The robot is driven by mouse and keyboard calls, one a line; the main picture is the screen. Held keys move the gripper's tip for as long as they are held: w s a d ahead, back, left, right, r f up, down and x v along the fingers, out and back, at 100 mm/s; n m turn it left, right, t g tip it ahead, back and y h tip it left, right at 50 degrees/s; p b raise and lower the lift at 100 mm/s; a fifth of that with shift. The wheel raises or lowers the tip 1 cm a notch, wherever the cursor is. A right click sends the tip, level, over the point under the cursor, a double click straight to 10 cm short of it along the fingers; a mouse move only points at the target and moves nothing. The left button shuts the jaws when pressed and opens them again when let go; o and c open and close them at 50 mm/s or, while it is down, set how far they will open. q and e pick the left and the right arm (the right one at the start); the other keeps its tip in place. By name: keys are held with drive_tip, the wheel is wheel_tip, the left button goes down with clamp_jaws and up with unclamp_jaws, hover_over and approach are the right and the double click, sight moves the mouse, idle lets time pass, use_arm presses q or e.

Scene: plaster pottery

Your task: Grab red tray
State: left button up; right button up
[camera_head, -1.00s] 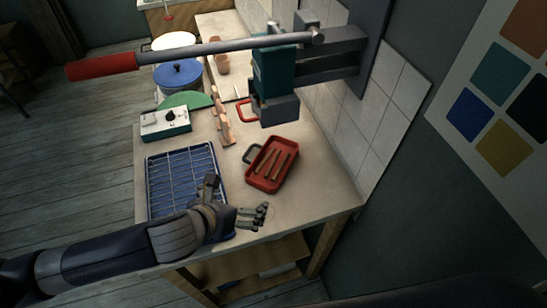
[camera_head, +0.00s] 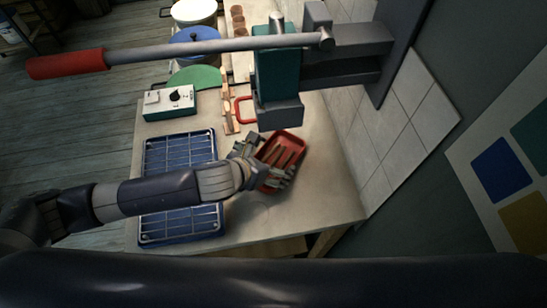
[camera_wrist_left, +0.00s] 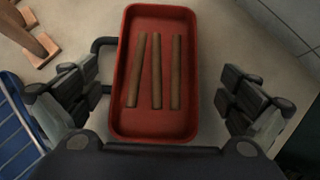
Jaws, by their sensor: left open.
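The red tray (camera_head: 296,146) lies on the worktop, with 3 brown sticks (camera_wrist_left: 156,72) side by side in it. My left gripper (camera_head: 266,164) is at the tray's near part in the head view and covers some of it. In the left wrist view, the tray (camera_wrist_left: 192,118) lies between the two spread fingers of my left gripper (camera_wrist_left: 160,92), with gaps on both sides. A dark handle sticks out on the tray's left side there. My right gripper is not seen.
A blue wire rack (camera_head: 178,230) lies left of the tray, under my arm. A press with a long red-handled lever (camera_head: 200,46) overhangs the worktop behind the tray. A control box (camera_head: 168,102) stands back left. The tiled wall (camera_head: 390,130) is on the right.

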sight(280, 155)
use_arm(q)
drive_tip(key=shift+w+d+f, duration=0.15)
drive_tip(key=shift+w+f, duration=0.05)
drive_tip(key=shift+w, duration=0.05)
drive_tip(key=p+x, duration=0.1)
drive_tip(key=x, duration=0.2)
drive_tip(key=shift+w+f+p, duration=0.3)
drive_tip(key=shift+w+d+f, duration=0.2)
drive_tip(key=shift+w+f, duration=0.1)
drive_tip(key=shift+f, duration=0.05)
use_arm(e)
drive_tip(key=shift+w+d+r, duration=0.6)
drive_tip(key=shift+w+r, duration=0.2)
use_arm(q)
drive_tip(key=shift+c, duration=0.6)
drive_tip(key=c, duration=0.9)
